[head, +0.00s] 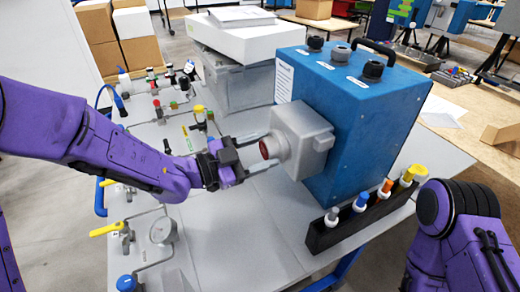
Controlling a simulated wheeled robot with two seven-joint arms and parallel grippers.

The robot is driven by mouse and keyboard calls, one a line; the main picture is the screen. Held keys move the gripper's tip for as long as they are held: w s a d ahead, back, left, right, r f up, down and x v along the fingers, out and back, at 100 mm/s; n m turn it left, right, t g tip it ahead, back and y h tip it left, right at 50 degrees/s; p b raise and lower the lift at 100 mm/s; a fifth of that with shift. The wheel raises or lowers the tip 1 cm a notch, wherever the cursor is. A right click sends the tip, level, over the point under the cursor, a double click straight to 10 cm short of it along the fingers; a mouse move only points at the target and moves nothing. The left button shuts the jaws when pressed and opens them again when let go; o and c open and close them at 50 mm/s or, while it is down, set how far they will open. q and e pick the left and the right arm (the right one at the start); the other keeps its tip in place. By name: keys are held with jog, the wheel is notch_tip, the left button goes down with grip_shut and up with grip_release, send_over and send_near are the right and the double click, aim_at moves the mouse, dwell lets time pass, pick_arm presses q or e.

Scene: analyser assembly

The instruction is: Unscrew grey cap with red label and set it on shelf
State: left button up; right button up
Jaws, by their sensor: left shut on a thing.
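The grey cap with the red label (270,148) sits at the left face of a grey housing (305,139) on the side of the blue analyser box (362,122). Its red end faces my left gripper (262,152). The left gripper reaches in from the left, and its fingers are shut on the cap, one along each side. The fingers partly cover the cap, so I cannot tell how far it is turned. My right gripper is out of view.
Valves, a gauge (162,231) and pipes with yellow handles (106,229) line the table's left side. A grey case with a white box (237,40) stands behind the analyser. Knobs and a handle top the analyser. The grey tabletop (255,230) in front is clear.

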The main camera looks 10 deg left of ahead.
pick_arm(q)
jog(key=n+p, duration=0.6)
jog(key=shift+r, duration=0.2)
jog(key=n+p, duration=0.5)
jog(key=n, duration=0.1)
jog(key=n+p, duration=0.2)
jog(key=n, duration=0.1)
jog(key=shift+n, duration=0.3)
jog(key=n+p, duration=0.3)
jog(key=shift+n, duration=0.4)
jog(key=n+p, duration=0.1)
jog(key=n, duration=0.1)
jog(key=shift+a+n, duration=0.1)
jog(key=shift+n, duration=0.3)
jog(key=shift+f+n, duration=0.25)
jog(key=shift+n, duration=0.45)
jog(key=o, duration=1)
